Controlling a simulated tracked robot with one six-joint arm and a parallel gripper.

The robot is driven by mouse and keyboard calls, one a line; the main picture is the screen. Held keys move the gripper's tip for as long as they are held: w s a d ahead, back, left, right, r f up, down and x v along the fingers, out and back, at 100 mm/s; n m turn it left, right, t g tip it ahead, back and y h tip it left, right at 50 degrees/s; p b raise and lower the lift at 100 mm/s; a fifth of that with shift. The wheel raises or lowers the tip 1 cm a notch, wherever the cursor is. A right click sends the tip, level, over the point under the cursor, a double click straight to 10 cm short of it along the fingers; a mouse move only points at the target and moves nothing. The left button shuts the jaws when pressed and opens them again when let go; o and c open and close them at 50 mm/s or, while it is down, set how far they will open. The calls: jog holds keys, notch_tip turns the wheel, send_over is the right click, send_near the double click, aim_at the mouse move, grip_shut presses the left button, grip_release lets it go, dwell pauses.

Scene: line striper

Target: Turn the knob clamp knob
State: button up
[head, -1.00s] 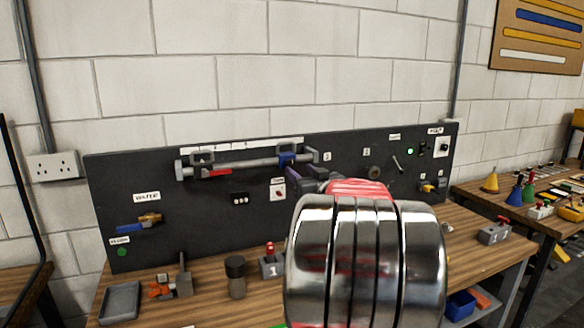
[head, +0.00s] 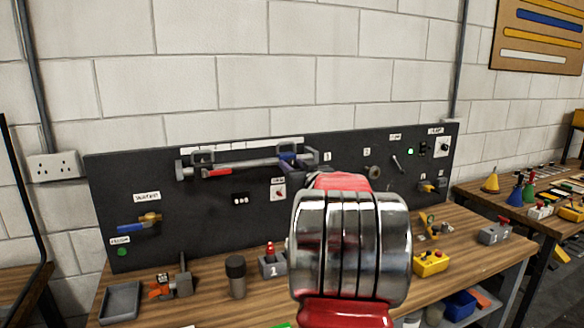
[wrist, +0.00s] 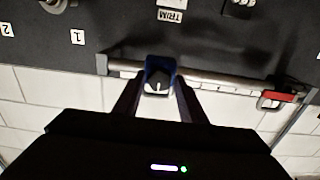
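The clamp knob (wrist: 158,83) is a dark block with a white pointer line, on a blue clamp body (wrist: 156,63) that sits on a grey horizontal bar. The wrist view shows the panel upside down. My gripper (wrist: 158,90) has its two dark fingers apart, one on each side of the knob. A gap shows between knob and fingers, so I see no grip.
The grey bar (head: 250,165) carries a red lever (head: 216,172) further left. A TRIM switch (head: 278,190) sits below the clamp. On the bench stand a dark jar (head: 236,277), a grey block with a red lever (head: 271,264) and a yellow box (head: 431,263).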

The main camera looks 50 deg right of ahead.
jog(key=c, duration=0.7)
jog(key=shift+a, duration=0.3)
jog(key=shift+c, duration=0.5)
jog(key=shift+o, duration=0.2)
jog(key=shift+d, duration=0.15)
jog(key=shift+n, duration=0.4)
